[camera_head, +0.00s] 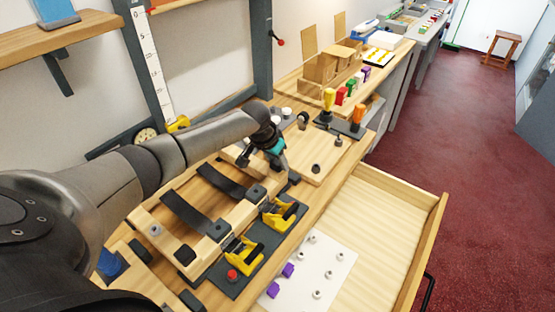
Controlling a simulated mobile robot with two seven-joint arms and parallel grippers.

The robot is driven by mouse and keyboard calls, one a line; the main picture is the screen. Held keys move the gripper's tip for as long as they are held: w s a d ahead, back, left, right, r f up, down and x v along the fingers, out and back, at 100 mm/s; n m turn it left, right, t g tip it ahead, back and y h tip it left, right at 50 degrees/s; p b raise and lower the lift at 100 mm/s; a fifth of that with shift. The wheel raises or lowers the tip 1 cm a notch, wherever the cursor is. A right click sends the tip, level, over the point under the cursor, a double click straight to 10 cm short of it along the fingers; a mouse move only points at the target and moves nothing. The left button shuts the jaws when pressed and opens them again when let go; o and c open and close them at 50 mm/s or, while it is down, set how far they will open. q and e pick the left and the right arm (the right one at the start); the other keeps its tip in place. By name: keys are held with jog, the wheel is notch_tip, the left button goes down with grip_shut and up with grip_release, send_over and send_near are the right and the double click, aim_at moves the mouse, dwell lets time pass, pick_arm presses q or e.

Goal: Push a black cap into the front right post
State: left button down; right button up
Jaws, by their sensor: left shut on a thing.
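My left gripper (259,163) reaches in from the left and is low over the far end of a light wooden frame (148,215) with two dark straps. It is shut on a small dark thing, apparently a black cap, mostly hidden by the fingers. Black caps or blocks sit along the frame's near side, one at the near left corner (185,254) and one midway (218,231). A bare grey post (155,230) stands near the left end. I cannot tell which post is the front right one. My right gripper is not in view.
Yellow toggle clamps (243,255) stand along the frame's near side. An open drawer (390,210) holds a white board (335,258) with small posts and purple caps. A wooden board (310,155) with dark knobs lies beyond the gripper. Yellow and orange-handled tools (358,116) stand behind it.

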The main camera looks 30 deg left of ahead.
pick_arm(q)
jog(key=shift+p, duration=0.35)
dwell(0.4)
jog(key=shift+s+f, duration=0.1)
jog(key=shift+f, duration=0.3)
dwell(0.5)
